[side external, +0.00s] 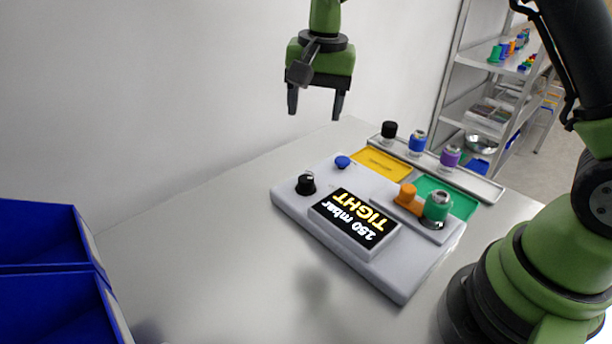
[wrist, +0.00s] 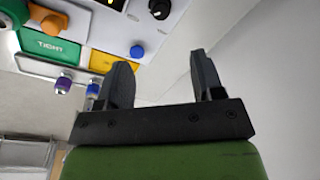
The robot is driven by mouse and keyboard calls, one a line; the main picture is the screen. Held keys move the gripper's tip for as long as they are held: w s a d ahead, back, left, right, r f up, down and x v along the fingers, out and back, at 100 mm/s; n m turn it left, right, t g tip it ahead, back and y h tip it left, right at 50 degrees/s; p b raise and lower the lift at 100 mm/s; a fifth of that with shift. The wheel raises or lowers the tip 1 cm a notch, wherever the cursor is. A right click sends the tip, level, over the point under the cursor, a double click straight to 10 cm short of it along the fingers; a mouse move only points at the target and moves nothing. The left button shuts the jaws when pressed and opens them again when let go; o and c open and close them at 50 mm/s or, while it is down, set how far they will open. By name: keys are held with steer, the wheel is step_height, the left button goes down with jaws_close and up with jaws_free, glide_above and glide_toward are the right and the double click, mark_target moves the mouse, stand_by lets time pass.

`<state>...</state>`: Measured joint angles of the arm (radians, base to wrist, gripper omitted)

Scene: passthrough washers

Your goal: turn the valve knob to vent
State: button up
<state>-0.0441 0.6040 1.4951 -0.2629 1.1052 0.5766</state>
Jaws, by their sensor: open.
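A grey test box (side external: 385,272) lies on the table. A black knob (side external: 306,185) with a pale mark on top stands near its left corner; I take it as the valve knob. No vent label is legible. My gripper (side external: 315,115) is open and empty, well above the table behind the box. Both fingers also show in the wrist view (wrist: 161,62), apart from the knob.
A blue button (side external: 342,162), an orange part (side external: 408,194) and a green cylinder (side external: 437,207) stand up from the box. Yellow (side external: 380,163) and green (side external: 460,204) pads lie behind, beside a tray (side external: 474,178) with black, blue and purple cylinders. Blue bins (side external: 45,290) stand at left.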

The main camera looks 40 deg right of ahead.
steer(key=m+g, duration=0.1)
glide_above(306, 178)
step_height(306, 178, down, 6)
steer(key=shift+f, duration=0.25)
step_height(306, 178, down, 10)
steer(key=shift+r, duration=0.2)
steer(key=shift+c, duration=0.3)
steer(key=c, duration=0.9)
steer(key=shift+o, duration=0.2)
